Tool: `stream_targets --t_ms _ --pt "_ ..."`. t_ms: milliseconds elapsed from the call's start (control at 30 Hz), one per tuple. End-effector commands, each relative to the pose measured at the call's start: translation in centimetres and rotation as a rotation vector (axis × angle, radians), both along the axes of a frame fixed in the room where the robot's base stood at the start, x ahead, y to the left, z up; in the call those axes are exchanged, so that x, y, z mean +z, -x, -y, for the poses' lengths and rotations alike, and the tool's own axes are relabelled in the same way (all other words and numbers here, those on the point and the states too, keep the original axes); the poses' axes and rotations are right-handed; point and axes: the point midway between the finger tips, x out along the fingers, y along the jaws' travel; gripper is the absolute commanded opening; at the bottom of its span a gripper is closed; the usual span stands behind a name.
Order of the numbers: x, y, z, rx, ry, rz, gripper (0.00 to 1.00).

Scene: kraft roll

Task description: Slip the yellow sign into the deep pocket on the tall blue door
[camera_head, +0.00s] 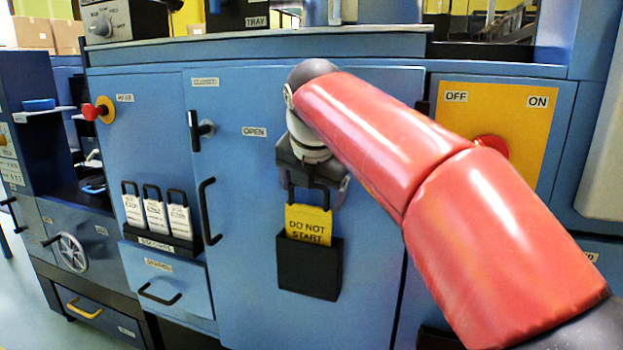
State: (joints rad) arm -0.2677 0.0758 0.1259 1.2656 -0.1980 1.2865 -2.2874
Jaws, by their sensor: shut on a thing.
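The yellow sign (308,224) reads "DO NOT START" and has a black loop handle on top. Its lower part is hidden behind the front of the black pocket (309,268), so it appears to sit partly in the pocket. The pocket is fixed to the tall blue door (245,290). My gripper (312,187) is shut on the sign's handle, just above the pocket. The fingertips are partly hidden by the wrist. The sign stands nearly upright. How deep it reaches inside the pocket cannot be seen.
To the left, several white tags (156,215) with black loops stand in a black rack. A black door handle (208,211) and a latch (201,130) project from the door. Red buttons sit at left (104,109) and on a yellow panel (530,117) at right, partly behind my arm.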

Motion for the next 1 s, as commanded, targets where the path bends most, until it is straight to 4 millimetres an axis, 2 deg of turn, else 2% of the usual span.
stream_targets --t_ms 33,400,1000 --pt "-1.1 -0.1 0.1 -0.003 0.002 -0.009 0.46" --pt "-3.7 -0.2 0.2 -0.004 0.002 -0.01 0.46" --pt "-4.3 -0.2 0.2 -0.004 0.003 -0.01 0.46"
